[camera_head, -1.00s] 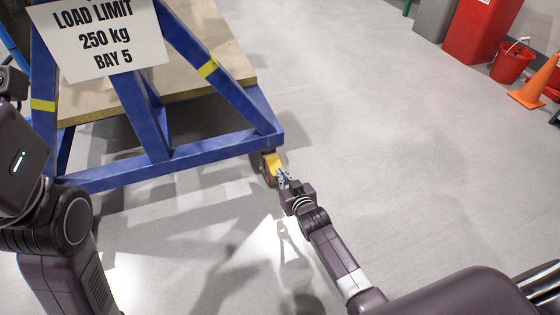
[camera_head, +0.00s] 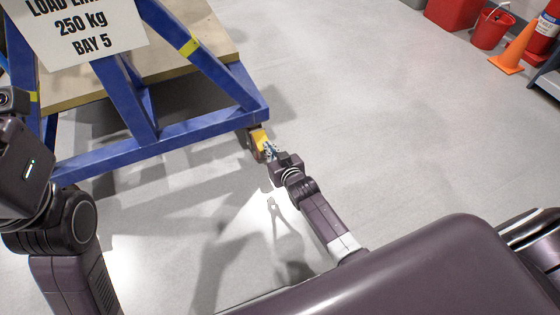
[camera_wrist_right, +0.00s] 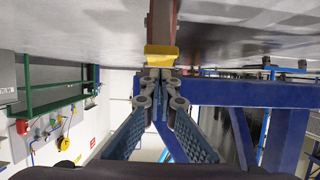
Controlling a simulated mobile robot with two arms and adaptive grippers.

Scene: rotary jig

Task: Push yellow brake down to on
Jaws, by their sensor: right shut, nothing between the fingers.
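The yellow brake (camera_head: 259,138) is a small pedal on the caster below the near right corner of the blue cart frame (camera_head: 185,133). In the right wrist view the yellow brake (camera_wrist_right: 161,51) shows just beyond my fingertips, in front of a reddish-brown caster part. My right gripper (camera_head: 269,150) is shut and empty, right at the pedal. In the wrist view its fingertips (camera_wrist_right: 160,78) come together close below the yellow edge; I cannot tell whether they touch it. My left arm shows at the left, but its gripper is out of view.
The cart carries a wooden deck (camera_head: 190,55) and a white load limit sign (camera_head: 80,30). A red bucket (camera_head: 491,30) and an orange cone (camera_head: 513,50) stand at the upper right. The grey floor right of the cart is clear.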

